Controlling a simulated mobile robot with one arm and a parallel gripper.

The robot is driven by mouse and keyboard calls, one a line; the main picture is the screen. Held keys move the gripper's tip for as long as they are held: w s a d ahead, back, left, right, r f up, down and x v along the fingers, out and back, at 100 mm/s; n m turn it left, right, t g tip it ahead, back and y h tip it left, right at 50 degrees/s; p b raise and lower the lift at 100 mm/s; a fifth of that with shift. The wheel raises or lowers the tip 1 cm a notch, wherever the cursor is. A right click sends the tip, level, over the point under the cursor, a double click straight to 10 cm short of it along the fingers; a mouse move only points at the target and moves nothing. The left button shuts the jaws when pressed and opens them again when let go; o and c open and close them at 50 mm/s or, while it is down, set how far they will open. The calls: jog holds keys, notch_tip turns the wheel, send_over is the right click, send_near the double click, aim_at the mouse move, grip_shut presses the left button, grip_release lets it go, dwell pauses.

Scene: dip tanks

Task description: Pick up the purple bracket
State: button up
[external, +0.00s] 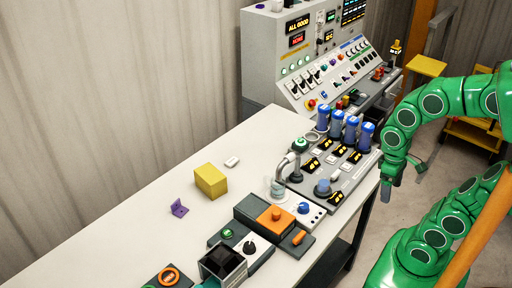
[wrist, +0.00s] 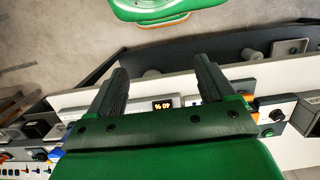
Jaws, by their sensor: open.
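The purple bracket (external: 179,207) is small and L-shaped and lies on the white table, left of the yellow block (external: 211,181) in the external view. I cannot make out the bracket in the wrist view. My gripper (external: 402,182) hangs from the green arm beyond the table's right edge, far from the bracket. In the wrist view my gripper (wrist: 160,66) has its two dark fingers spread apart with nothing held between them.
Near the block lies a small white piece (external: 232,161). Blue cylinders (external: 351,129) stand on a grey panel between my gripper and the bracket. An orange-topped tank (external: 276,217) and a black open box (external: 222,262) line the front edge. The table's left part is mostly clear.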

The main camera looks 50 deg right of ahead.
jog(key=w+a+r+m+t+y, duration=0.1)
jog(key=w+a+m+t+y, duration=0.5)
jog(key=w+a, duration=1.25)
jog(key=w+a+r+m+t+y, duration=0.1)
jog(key=w+a+m+t+y, duration=0.2)
jog(key=w+a+m, duration=1.1)
jog(key=w+a+f+t, duration=0.25)
jog(key=w+a, duration=0.35)
jog(key=w, duration=0.6)
jog(key=m+t+h, duration=0.4)
jog(key=m+h, duration=0.2)
jog(key=m, duration=0.8)
send_near(176, 205)
jog(key=shift+w+a+r+g, duration=0.1)
jog(key=shift+w+a+g, duration=0.15)
jog(key=shift+w+a, duration=0.8)
jog(key=shift+w+d+f+h, duration=0.3)
jog(key=shift+d+h, duration=0.1)
jog(key=shift+x, duration=1.85)
jog(key=shift+w+d+f, duration=0.1)
jog(key=shift+w+f, duration=0.45)
jog(key=shift+w, duration=0.35)
jog(key=shift+x, duration=0.9)
